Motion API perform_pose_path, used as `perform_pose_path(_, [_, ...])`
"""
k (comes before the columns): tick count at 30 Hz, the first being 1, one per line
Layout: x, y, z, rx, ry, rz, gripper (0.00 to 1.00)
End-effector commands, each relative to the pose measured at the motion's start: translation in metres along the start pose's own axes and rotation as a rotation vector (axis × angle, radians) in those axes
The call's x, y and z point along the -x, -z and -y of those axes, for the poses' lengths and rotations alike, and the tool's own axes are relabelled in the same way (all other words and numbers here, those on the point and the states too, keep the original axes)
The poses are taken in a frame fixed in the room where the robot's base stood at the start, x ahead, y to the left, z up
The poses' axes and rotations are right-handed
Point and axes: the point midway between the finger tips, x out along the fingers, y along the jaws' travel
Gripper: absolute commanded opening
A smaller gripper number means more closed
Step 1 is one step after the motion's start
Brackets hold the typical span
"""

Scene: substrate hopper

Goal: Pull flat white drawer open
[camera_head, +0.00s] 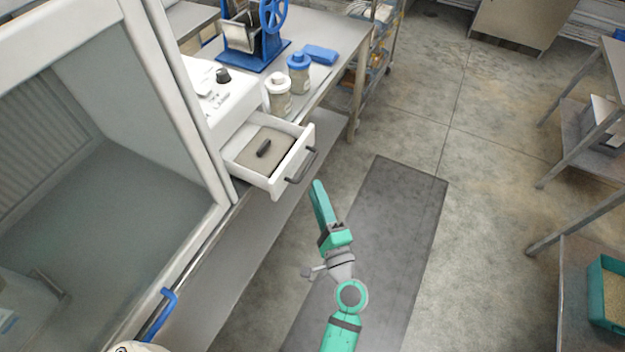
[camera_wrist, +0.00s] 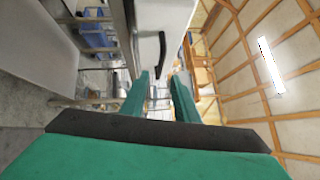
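The flat white drawer (camera_head: 290,160) stands pulled out from a white machine on the bench. A grey block with a dark handle lies inside it. A dark bar handle (camera_head: 302,166) is on the drawer's front. My gripper (camera_head: 318,186) is just in front of and to the right of the handle in the head view, apart from it. In the wrist view, my two green fingers (camera_wrist: 162,82) are spread with nothing between their tips. The drawer handle (camera_wrist: 162,52) lies beyond them, and the white drawer (camera_wrist: 150,40) is behind it.
Two bottles, one white-capped (camera_head: 278,96) and one blue-capped (camera_head: 299,73), stand behind the drawer. A glass-fronted cabinet (camera_head: 180,110) is at left. A dark floor mat (camera_head: 410,210) lies right of my arm, with open floor beyond.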

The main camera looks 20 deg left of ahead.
Motion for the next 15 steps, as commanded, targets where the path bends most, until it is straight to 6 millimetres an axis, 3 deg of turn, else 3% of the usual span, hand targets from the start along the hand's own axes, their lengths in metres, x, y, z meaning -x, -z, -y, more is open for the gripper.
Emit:
perform_pose_path(6, [0.030,-0.001,0.000,-0.001,-0.001,0.001,0.28])
perform_pose_path(15, [0.039,-0.001,0.000,0.000,0.001,0.002,0.28])
